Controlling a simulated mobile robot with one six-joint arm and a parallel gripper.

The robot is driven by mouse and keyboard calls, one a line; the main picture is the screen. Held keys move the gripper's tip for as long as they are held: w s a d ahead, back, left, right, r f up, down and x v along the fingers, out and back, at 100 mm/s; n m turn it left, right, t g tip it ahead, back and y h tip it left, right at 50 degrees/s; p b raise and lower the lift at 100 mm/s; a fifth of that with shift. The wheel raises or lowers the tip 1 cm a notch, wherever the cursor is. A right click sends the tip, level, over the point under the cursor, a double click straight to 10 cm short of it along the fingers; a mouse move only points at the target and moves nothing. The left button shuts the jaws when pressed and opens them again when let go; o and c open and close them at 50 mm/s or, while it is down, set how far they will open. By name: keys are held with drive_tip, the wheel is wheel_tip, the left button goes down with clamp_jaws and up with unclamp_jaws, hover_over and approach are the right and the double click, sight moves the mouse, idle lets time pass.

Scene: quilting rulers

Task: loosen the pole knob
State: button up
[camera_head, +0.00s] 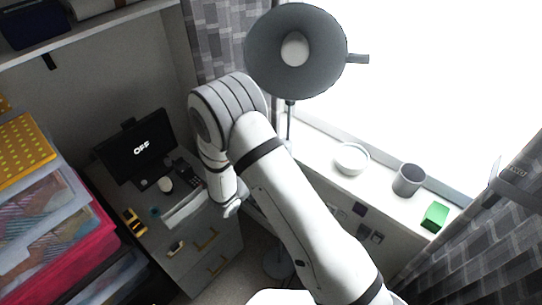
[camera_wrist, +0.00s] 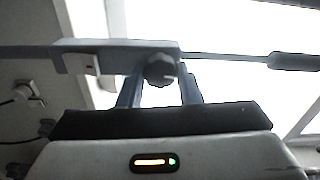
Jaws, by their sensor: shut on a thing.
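The pole knob (camera_wrist: 160,68) is a small dark round knob in the middle of the wrist view. It sits at the end of a grey bar or sleeve (camera_wrist: 120,50), from which a thin rod (camera_wrist: 225,57) runs right. My gripper (camera_wrist: 160,88) has one finger on each side of the knob and is shut on it. In the head view, I cannot make out the knob; my wrist end hangs near the desk, and the fingers are not clear. A large grey lamp (camera_head: 262,50) stands on a thin pole (camera_head: 289,120) behind my arm.
A desk (camera_head: 185,262) with a dark monitor (camera_head: 137,150) stands at left. Stacked plastic boxes (camera_head: 45,215) are at the left front. The windowsill (camera_head: 325,150) holds a white bowl (camera_head: 352,158), a grey cup (camera_head: 408,180) and a green block (camera_head: 434,216). Curtains hang on both sides.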

drive_tip(key=shift+w+a+r+n, duration=0.1)
drive_tip(key=shift+r+n, duration=0.1)
drive_tip(key=shift+n, duration=0.7)
drive_tip(key=o, duration=1)
drive_tip(key=shift+f, duration=0.1)
drive_tip(key=shift+c, duration=0.2)
drive_tip(key=shift+f, duration=0.1)
